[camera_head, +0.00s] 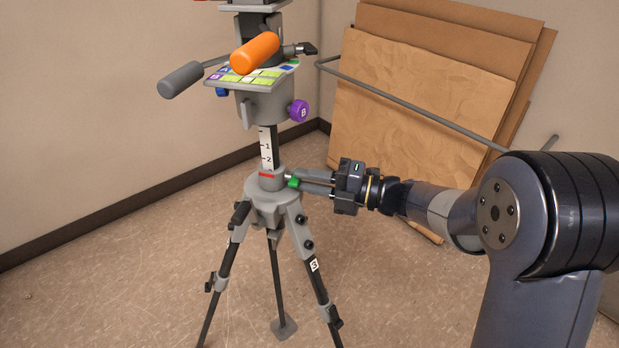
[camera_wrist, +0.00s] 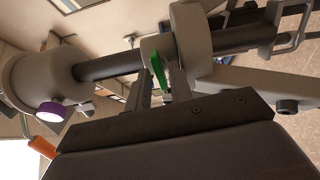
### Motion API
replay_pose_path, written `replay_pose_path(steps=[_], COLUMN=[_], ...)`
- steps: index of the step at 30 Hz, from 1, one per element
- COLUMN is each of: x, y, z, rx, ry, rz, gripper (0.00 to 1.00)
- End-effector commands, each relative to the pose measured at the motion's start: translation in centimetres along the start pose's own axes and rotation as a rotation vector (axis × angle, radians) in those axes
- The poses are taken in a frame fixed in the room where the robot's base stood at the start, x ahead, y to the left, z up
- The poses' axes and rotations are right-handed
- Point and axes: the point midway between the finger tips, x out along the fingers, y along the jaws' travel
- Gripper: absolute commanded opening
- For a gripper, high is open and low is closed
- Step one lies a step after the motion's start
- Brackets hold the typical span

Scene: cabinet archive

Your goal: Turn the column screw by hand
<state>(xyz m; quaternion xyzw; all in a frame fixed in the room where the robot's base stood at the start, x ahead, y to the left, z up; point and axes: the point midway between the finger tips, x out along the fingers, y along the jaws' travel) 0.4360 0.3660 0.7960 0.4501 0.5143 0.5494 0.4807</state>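The tripod's centre column (camera_head: 266,150) is dark, with a white numbered scale strip. It stands in a grey collar (camera_head: 271,178) with a red mark. A green screw (camera_head: 293,182) sticks out of the collar's right side; it also shows in the wrist view (camera_wrist: 158,72). My gripper (camera_head: 304,181) reaches in from the right, its two fingers apart and their tips at the green screw. In the wrist view the screw lies at the finger ends, between them. Whether the fingers touch it is hidden.
Above the collar are a purple knob (camera_head: 298,110), an orange handle (camera_head: 254,53) and a grey handle (camera_head: 180,80). The tripod legs (camera_head: 314,265) spread below. Brown boards (camera_head: 410,95) lean on the wall behind, with a grey rail (camera_head: 420,108) in front.

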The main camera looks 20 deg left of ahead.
Motion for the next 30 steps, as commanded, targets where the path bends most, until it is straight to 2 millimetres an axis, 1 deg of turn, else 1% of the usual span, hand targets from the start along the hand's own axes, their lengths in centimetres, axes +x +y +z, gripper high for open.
replay_pose_path(steps=[1,3,11,27,30], x=[0.0,0.0,-0.2,-5.3,-5.8], y=[0.0,0.0,0.0,0.0,0.0], z=[0.0,0.0,0.0,0.1,0.0], rx=[-0.001,-0.001,-0.002,-0.003,-0.002], ry=[0.0,0.0,-0.001,-0.003,-0.002], rz=[0.0,0.0,0.0,0.001,0.001], gripper=[0.25,0.3,0.3,0.3,0.3])
